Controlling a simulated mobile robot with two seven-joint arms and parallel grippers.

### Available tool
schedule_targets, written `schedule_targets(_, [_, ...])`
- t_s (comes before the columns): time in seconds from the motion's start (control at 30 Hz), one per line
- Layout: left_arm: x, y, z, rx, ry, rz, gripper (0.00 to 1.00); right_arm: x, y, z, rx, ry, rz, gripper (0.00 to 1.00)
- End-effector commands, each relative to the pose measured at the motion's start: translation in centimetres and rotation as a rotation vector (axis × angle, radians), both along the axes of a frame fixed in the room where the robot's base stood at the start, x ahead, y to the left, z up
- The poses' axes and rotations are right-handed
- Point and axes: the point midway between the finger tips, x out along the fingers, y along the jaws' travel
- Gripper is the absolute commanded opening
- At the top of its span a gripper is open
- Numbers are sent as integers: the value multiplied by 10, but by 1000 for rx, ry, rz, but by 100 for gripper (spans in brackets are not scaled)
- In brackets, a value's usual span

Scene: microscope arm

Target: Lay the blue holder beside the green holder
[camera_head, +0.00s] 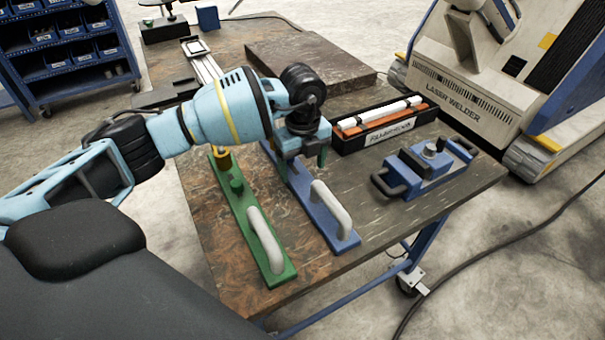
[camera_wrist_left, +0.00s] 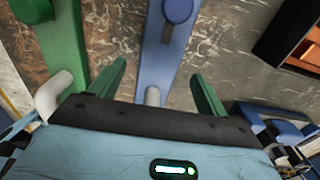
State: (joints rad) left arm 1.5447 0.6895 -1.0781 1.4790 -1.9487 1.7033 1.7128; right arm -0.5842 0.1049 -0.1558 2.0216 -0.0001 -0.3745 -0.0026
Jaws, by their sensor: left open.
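The green holder (camera_head: 252,236), a long flat bar with a white handle and a green knob, lies on the table's near left. The blue holder (camera_head: 347,240), a similar bar with a white handle, lies to its right, roughly parallel, with a strip of bare table between. My left gripper (camera_head: 306,160) is above the blue holder and hides part of it. In the left wrist view, its green fingers (camera_wrist_left: 160,82) are apart, one on each side of the blue holder (camera_wrist_left: 163,62); contact cannot be told. The green holder (camera_wrist_left: 62,45) is left of them. My right gripper is not in view.
A black case (camera_head: 385,128) with white and orange rods and a blue clamp-like device (camera_head: 432,167) stand to the right on the table (camera_head: 240,290). A dark plate (camera_head: 312,62) lies at the back. A laser welder (camera_head: 465,90) stands beyond the table's right.

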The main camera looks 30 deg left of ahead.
Motion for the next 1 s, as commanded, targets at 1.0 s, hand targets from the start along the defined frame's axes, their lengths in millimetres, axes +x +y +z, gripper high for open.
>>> schedule_targets(1.0, [-5,-15,70,-53,14,-44,76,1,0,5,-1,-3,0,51])
